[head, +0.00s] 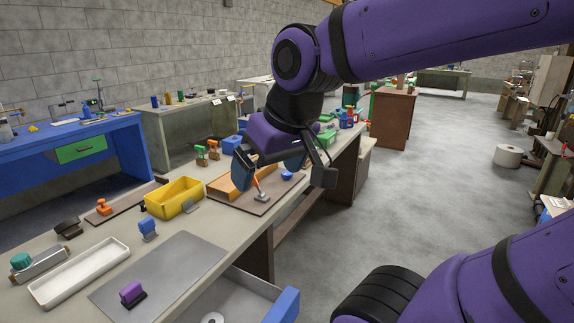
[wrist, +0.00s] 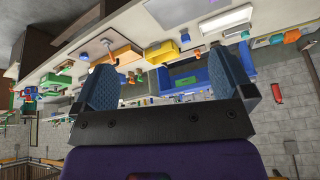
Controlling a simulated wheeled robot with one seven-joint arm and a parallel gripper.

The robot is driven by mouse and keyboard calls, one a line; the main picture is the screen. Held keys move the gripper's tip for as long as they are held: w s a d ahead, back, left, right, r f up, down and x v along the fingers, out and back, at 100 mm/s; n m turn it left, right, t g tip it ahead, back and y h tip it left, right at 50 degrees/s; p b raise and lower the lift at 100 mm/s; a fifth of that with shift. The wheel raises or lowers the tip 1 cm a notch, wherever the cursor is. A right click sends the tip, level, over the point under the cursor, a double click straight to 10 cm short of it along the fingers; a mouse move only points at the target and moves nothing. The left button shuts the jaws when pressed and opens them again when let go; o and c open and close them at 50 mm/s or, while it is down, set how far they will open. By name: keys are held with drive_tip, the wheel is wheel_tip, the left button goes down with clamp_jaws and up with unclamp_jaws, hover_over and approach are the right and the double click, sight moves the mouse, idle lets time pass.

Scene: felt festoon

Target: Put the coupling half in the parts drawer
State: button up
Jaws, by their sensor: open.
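The open parts drawer (head: 240,289) sticks out from under the bench at the bottom of the head view, with a blue front (head: 283,306). A pale round part with a central hole (head: 212,318) lies inside it, cut by the picture's lower edge. It may be the coupling half, but I cannot tell for certain. My gripper (head: 276,178) is open and empty, over the far part of the bench and well away from the drawer. Its two blue pads stand wide apart in the wrist view (wrist: 164,72), with nothing between them.
A grey mat (head: 185,262) with a purple block (head: 132,292), a white tray (head: 80,272) and a yellow bin (head: 174,197) are on the bench. A grey-headed tool (head: 261,196) and an orange tray (head: 228,187) lie below my gripper. Open floor is at right.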

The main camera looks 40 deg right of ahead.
drive_tip(key=s, duration=0.2)
drive_tip(key=s+d+r, duration=0.1)
drive_tip(key=shift+s+h, duration=0.1)
drive_tip(key=shift+h, duration=0.2)
idle(1.1)
